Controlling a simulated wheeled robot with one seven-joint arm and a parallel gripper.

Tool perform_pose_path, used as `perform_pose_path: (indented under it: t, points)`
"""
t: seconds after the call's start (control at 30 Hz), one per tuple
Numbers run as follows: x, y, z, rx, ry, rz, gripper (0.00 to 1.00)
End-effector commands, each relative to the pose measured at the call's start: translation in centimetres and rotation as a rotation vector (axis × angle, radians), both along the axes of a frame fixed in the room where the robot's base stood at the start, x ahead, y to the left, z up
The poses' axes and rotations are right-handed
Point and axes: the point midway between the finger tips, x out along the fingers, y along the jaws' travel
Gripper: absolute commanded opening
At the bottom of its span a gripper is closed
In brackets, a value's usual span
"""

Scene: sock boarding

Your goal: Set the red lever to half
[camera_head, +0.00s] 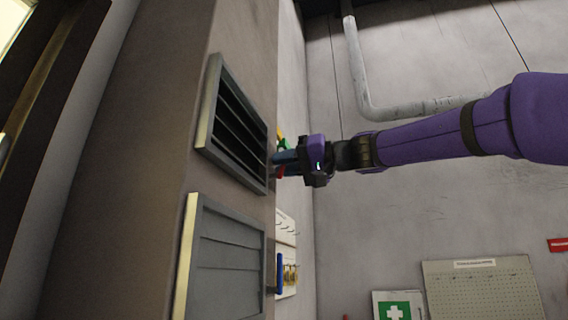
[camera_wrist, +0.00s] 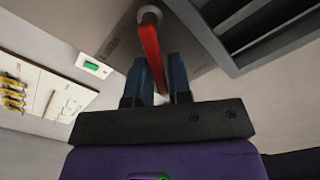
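The red lever (camera_wrist: 150,48) shows in the wrist view, sticking out from a round pale mount on the grey-brown wall. Its free end reaches down between the two blue fingers of my gripper (camera_wrist: 161,82). The fingers stand apart on either side of the lever. In the head view my gripper (camera_head: 284,160) is at the wall's edge, right of the upper vent. Only a small red piece of the lever (camera_head: 279,172) shows there; the rest is hidden.
A slatted grey vent (camera_head: 236,125) juts from the wall close to my gripper, and a second panel (camera_head: 225,262) sits below. A blue handle (camera_head: 279,273) protrudes lower down. A green-marked switch plate (camera_wrist: 94,66) and a tool board (camera_wrist: 40,95) are to the left in the wrist view.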

Motion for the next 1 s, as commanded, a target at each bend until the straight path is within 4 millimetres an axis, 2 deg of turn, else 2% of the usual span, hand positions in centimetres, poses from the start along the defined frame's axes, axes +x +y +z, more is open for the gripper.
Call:
perform_pose_path:
  t: [0.03, 0.07, 0.33, 0.47, 0.8, 1.0]
  points:
    - [0.0, 0.0, 0.0, 0.000, 0.000, 0.000, 0.31]
    - [0.0, 0.0, 0.0, 0.001, 0.000, -0.001, 0.36]
    - [0.0, -0.1, 0.1, 0.002, -0.001, -0.001, 0.36]
    - [-0.3, -0.7, 0.1, 0.001, -0.002, -0.003, 0.36]
    - [-2.3, -6.4, 0.1, 0.002, -0.001, -0.004, 0.36]
    - [-3.3, -9.0, 0.0, 0.001, 0.000, -0.002, 0.36]
